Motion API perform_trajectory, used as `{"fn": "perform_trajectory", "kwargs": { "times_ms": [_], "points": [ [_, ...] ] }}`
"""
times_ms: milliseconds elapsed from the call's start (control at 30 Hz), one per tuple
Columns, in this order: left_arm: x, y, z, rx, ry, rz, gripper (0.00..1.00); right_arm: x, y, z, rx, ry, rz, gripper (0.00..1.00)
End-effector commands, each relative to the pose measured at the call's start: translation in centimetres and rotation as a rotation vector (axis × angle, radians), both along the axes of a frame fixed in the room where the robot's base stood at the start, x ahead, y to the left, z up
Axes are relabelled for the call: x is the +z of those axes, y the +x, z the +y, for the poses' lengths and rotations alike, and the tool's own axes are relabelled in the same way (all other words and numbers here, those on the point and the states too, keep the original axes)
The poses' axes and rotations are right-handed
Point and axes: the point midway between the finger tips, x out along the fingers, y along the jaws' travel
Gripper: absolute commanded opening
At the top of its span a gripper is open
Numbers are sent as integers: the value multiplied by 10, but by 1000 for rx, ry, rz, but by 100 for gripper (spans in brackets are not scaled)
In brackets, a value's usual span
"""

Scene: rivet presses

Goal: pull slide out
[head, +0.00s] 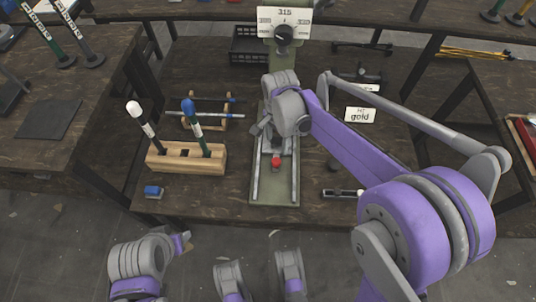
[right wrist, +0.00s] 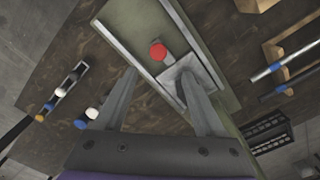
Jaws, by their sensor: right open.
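The press (head: 283,32) has a dial with a knob, and a green base with two long metal rails (head: 256,180) runs toward me. The slide is a small grey block between the rails, with a red knob (head: 276,162) at its near side; in the right wrist view I see the block (right wrist: 188,82) and the red knob (right wrist: 158,52). My right gripper (head: 270,132) is low over the slide, open, its fingers apart near the block. One fingertip overlaps the block in the right wrist view; I cannot tell whether it touches.
A wooden rack (head: 186,158) with two upright handled tools stands left of the press. The bench front edge is just below the rails.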

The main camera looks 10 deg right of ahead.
Motion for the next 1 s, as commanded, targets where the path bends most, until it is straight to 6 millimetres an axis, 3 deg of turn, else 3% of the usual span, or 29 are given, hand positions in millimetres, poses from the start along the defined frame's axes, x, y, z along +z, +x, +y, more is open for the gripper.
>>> {"fn": "perform_trajectory", "kwargs": {
  "times_ms": [167, 400, 600, 1000],
  "points": [
    [-6, 0, 0, 0, 0, 2, 50, -19, 0, 0, -6, 0, 2, 71],
    [-23, 3, 0, 0, 0, 7, 50, -66, 0, 0, -5, 0, 2, 71],
    [-32, 4, 0, 0, 0, 10, 50, -95, 0, 0, -4, 0, 1, 71],
    [-35, 4, 0, 0, 0, 11, 50, -106, 0, 0, -4, 0, 1, 71]
  ]
}}
